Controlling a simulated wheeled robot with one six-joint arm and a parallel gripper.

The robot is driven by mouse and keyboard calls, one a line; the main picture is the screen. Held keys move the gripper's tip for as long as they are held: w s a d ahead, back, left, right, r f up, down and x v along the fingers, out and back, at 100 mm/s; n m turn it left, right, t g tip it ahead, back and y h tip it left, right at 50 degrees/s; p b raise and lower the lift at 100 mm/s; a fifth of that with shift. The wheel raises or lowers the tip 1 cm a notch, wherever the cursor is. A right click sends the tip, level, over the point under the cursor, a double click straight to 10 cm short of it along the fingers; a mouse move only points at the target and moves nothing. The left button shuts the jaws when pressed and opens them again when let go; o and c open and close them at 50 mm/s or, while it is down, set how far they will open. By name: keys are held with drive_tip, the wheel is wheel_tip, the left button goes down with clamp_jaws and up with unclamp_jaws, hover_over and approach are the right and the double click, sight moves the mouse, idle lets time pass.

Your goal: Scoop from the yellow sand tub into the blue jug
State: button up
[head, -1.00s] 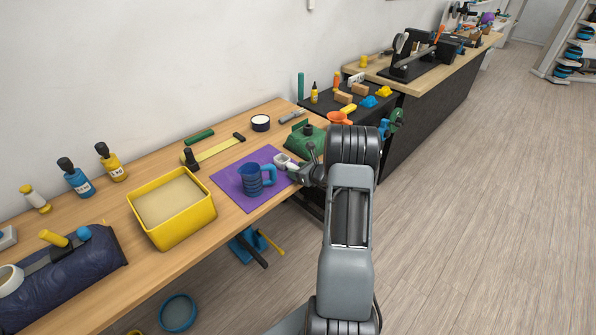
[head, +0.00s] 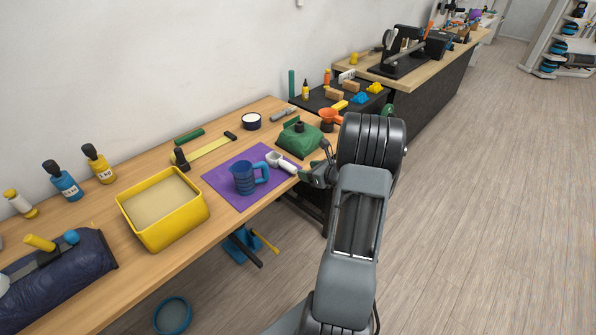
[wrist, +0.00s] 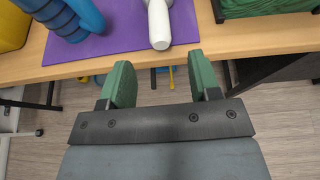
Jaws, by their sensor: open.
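The yellow tub (head: 178,230) of pale sand (head: 158,199) stands on the wooden bench, left of a purple mat (head: 222,186). The blue jug (head: 244,179) stands upright on the mat, its handle to the right. A white scoop (head: 273,158) lies on the mat right of the jug, its handle toward the bench's front edge. In the wrist view the scoop's handle (wrist: 159,25) points at my gripper (wrist: 163,82). My gripper is open and empty, with green fingers apart, just off the front edge, short of the handle. In the head view its fingers are partly hard to make out.
A green object (head: 301,138) stands close right of the mat, with an orange funnel (head: 328,117) beyond. Bottles (head: 98,164) stand along the wall. A dark blue roll (head: 62,268) lies at the left. The floor at the right is clear.

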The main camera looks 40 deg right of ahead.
drive_tip(key=s+a+r+n+g+y, duration=0.2)
drive_tip(key=a+r+n+g, duration=0.15)
drive_tip(key=a+n, duration=0.45)
drive_tip(key=s+a+r+n+g+y, duration=0.2)
drive_tip(key=s+a+r+n+g, duration=0.3)
drive_tip(key=a, duration=0.6)
drive_tip(key=s+a+r+n+h, duration=0.4)
drive_tip(key=s+a+n, duration=0.5)
drive_tip(key=n, duration=1.1)
drive_tip(key=s+g+h, duration=0.1)
drive_tip(key=h, duration=0.1)
drive_tip(key=shift+s+a+n+h, duration=0.2)
drive_tip(key=shift+a+n+h, duration=0.15)
drive_tip(key=shift+n+h, duration=0.05)
drive_tip(key=shift+c, duration=0.3)
